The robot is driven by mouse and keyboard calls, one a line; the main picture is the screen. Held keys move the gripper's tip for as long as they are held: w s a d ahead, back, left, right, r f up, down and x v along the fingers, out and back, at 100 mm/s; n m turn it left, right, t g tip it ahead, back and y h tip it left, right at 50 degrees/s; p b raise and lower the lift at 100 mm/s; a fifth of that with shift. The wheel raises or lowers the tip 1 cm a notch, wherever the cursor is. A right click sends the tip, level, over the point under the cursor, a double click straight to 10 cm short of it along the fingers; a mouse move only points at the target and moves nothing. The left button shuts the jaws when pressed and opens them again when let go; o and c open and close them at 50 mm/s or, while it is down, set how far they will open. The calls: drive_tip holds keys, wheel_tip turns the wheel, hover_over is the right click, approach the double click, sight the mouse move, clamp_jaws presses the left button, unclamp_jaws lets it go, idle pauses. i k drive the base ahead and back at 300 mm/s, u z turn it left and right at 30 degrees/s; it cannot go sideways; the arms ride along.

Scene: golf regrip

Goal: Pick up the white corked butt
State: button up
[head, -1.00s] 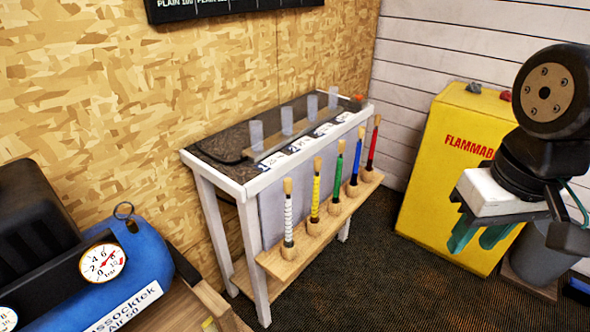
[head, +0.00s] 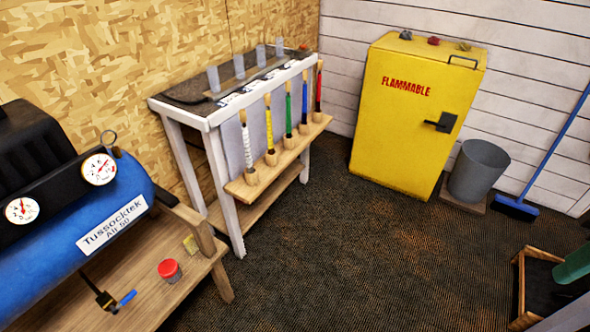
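The white corked butt (head: 246,140) stands upright at the near left end of a wooden rack shelf (head: 240,189) on the front of a white-framed table. Its shaft is white with dark marks, with a tan cork on top, and its lower end sits in a round wooden holder (head: 252,176). Beside it in the same row stand a yellow butt (head: 269,126), a green one (head: 288,108), a blue one (head: 305,105) and a red one (head: 318,90). My gripper is not in view.
A blue compressor (head: 100,225) sits on a wooden bench (head: 185,290) at left, with a red-lidded jar (head: 169,271). A yellow cabinet (head: 400,140), grey bin (head: 478,170) and broom (head: 545,155) stand behind. Carpet (head: 370,260) is clear before the rack.

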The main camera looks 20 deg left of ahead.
sight(242, 112)
drive_tip(key=z, duration=0.45)
drive_tip(key=i, duration=1.4)
drive_tip(key=u, duration=1)
drive_tip(key=i, duration=0.8)
drive_tip(key=u, duration=1)
drive_tip(key=i, duration=0.7)
drive_tip(key=z, duration=0.1)
